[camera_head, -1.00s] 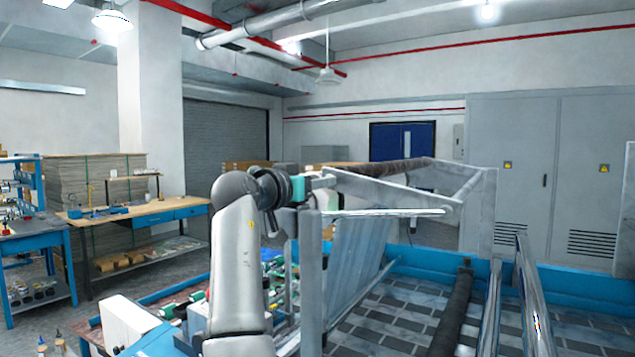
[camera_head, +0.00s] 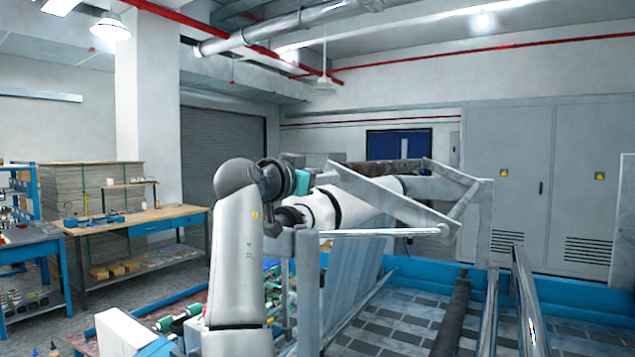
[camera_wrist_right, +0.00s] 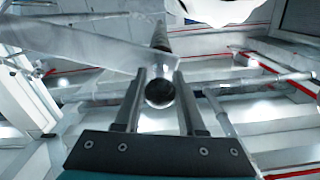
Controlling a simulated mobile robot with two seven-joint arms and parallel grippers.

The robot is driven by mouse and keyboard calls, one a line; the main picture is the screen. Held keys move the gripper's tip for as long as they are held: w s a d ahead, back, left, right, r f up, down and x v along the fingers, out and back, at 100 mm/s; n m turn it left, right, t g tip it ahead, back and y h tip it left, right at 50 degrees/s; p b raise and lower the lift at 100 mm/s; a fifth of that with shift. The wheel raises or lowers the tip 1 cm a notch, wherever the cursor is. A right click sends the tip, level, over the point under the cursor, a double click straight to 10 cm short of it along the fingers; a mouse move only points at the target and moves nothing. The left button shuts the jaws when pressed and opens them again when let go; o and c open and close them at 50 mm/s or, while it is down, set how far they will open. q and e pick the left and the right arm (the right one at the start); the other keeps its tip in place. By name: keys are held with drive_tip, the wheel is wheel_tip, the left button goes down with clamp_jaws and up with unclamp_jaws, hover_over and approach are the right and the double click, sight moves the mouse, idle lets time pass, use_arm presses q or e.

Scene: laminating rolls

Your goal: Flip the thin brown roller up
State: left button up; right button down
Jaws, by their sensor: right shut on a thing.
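The thin brown roller (camera_head: 385,167) lies across the top of a pair of grey lever arms (camera_head: 395,202), raised above the laminating machine's frame. In the right wrist view the roller's near end (camera_wrist_right: 160,93) sits between the two fingers. My right gripper (camera_head: 316,180), with a teal body, is at the roller's near end in the head view. Its fingers (camera_wrist_right: 159,78) are closed around that end in the wrist view. Part of the grip is hidden behind the lever arm in the head view. My left gripper is not in view.
A grey upright post (camera_head: 307,285) and a horizontal metal rod (camera_head: 372,233) stand close below the gripper. A dark roller (camera_head: 452,318) and shiny rollers (camera_head: 526,305) lie over the machine bed at right. A wooden workbench (camera_head: 140,219) stands at left.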

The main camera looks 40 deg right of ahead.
drive_tip(key=c, duration=0.8)
unclamp_jaws()
drive_tip(key=shift+s+r, duration=0.15)
drive_tip(key=shift+r, duration=0.25)
drive_tip(key=o, duration=0.3)
drive_tip(key=shift+f, duration=0.2)
drive_tip(key=b+v, duration=0.2)
drive_tip(key=v, duration=1.3)
drive_tip(key=shift+a, duration=0.1)
